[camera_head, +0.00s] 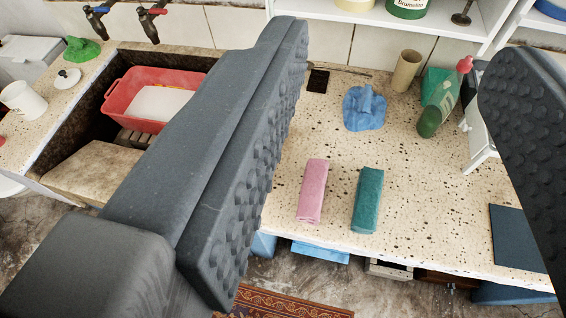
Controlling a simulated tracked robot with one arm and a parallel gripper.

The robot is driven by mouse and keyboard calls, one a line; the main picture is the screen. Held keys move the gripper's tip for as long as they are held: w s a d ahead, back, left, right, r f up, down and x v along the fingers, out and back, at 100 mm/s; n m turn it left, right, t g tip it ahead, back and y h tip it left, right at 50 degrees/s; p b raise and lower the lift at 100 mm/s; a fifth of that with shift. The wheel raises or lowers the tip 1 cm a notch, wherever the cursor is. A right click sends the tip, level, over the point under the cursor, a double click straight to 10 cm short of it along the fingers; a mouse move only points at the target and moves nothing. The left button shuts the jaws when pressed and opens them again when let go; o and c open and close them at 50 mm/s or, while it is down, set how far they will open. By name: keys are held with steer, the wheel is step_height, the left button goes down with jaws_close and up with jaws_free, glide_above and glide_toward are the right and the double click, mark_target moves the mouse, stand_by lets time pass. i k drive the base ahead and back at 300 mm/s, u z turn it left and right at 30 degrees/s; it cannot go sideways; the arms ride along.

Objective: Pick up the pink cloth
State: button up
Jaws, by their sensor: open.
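The pink cloth (313,191) is a folded, narrow block lying on the speckled stone counter (411,172), near its front edge. A teal folded cloth (367,200) lies just to its right, with a small gap between them. My gripper (385,80) is open, its two dark, studded fingers spread wide to the left and right of the picture. The pink cloth shows between the fingers, closer to the left one, and nothing is held. The left finger hides part of the counter and the trough.
A crumpled blue cloth (365,108), a beige cup (406,70) and a green bottle with a pink cap (438,112) stand behind. A red basin (141,80) sits in the trough at left. A dark blue sheet (514,238) lies at right. Counter between is clear.

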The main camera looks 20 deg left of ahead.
mark_target(313, 186)
steer(key=z, duration=1.65)
steer(key=i, duration=0.65)
steer(key=u, duration=1.65)
